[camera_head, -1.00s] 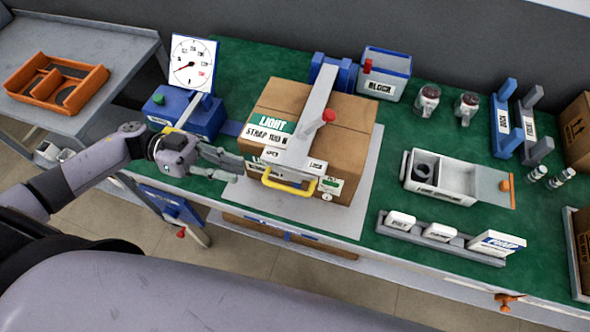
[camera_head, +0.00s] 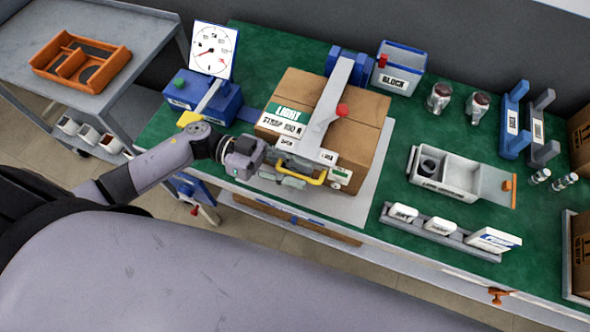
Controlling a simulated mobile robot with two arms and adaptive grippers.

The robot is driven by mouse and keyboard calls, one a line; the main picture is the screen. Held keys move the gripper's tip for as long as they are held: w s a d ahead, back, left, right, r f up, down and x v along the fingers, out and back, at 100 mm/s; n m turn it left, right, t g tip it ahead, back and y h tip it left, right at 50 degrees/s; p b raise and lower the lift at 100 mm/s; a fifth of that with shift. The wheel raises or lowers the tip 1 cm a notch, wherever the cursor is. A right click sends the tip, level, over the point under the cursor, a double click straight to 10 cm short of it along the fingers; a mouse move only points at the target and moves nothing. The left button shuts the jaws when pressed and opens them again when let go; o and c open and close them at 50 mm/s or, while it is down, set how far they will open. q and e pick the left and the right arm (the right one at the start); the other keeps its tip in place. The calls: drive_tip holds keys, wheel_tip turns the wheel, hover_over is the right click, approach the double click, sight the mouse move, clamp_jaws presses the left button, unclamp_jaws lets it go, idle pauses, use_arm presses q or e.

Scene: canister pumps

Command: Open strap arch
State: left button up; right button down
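The grey strap arch (camera_head: 331,98) lies over the top of a cardboard box (camera_head: 357,124) and comes down at its front. It bears a red knob (camera_head: 342,110) and, at its front end, a yellow handle (camera_head: 313,176). My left gripper (camera_head: 296,177) is at the left end of the yellow handle, in front of the box. Its fingers look spread, one above the other, with the handle's end near or between them. I cannot tell whether they touch it. My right gripper is not in view.
A blue device with a dial gauge (camera_head: 213,50) stands left of the box. A BLOCK bin (camera_head: 399,68) and jars (camera_head: 439,97) stand behind and right. A grey tray (camera_head: 462,175) and a card rack (camera_head: 437,231) stand right.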

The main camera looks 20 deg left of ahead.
use_arm(q)
clamp_jaws()
idle(0.6)
